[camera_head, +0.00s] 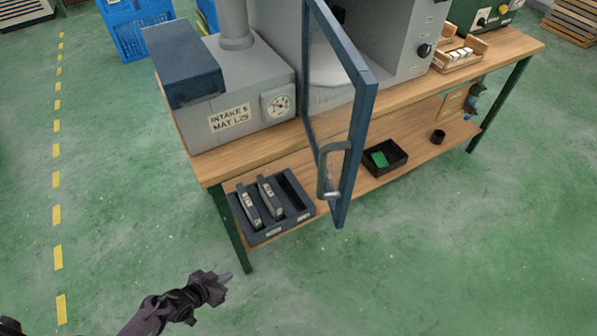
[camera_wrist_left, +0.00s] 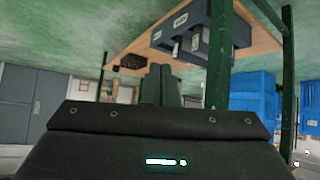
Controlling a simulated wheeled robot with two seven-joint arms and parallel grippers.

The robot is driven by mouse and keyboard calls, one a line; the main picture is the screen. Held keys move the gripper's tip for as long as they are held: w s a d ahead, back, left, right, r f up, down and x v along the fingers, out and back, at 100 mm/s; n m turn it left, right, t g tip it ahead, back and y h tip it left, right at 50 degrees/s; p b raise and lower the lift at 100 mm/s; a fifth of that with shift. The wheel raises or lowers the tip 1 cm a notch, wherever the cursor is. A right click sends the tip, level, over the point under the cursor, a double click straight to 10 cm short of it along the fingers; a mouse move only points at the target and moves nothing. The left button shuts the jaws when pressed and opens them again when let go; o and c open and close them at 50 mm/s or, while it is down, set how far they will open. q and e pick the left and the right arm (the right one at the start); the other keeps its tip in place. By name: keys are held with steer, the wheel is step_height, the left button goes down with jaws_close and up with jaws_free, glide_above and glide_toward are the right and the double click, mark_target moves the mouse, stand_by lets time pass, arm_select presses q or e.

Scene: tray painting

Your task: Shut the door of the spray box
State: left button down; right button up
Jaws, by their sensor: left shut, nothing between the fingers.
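The spray box (camera_head: 386,50) is a grey cabinet on the wooden workbench in the head view. Its door (camera_head: 362,110) has a dark blue frame and a clear pane, and it stands wide open, sticking out past the bench's front edge. A grey bar handle (camera_head: 324,172) is on the door's lower free side. My left gripper (camera_head: 226,277) is shut and empty, low over the floor in front of the bench and well apart from the door. In the left wrist view its fingers (camera_wrist_left: 162,85) are together. My right gripper is not in view.
A grey intake unit (camera_head: 238,118) stands left of the door. The lower shelf holds a dark slotted rack (camera_head: 270,231), a black tray (camera_head: 386,172) with a green item, and a small black cup (camera_head: 438,136). A green bench leg (camera_head: 231,235) is near my left gripper. The front floor is clear.

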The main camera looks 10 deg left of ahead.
arm_select(q)
steer(key=w+d+r+m+t+h+p, duration=0.1)
steer(key=w+r+m+h+p, duration=0.3)
steer(key=r, duration=0.7)
steer(key=w+d+r+t+h+b, duration=0.15)
steer(key=w+r, duration=0.45)
steer(key=r, duration=0.6)
steer(key=s+d+r+m+g+h+p, duration=0.1)
steer(key=s+d+r+m+g+h, duration=0.15)
steer(key=r, duration=0.55)
steer(key=s+d+r+m+g+h+p, duration=0.1)
steer(key=s+r+m+g+h+p, duration=0.15)
steer(key=r, duration=0.65)
steer(key=s+d+r+m+g+h, duration=0.2)
steer(key=r+m+g+h, duration=0.1)
steer(key=r, duration=0.5)
steer(key=w+d+p, duration=0.1)
steer(key=d+p, duration=0.5)
steer(key=d, duration=0.8)
steer(key=shift+w+g, duration=0.3)
steer(key=shift+g, duration=0.05)
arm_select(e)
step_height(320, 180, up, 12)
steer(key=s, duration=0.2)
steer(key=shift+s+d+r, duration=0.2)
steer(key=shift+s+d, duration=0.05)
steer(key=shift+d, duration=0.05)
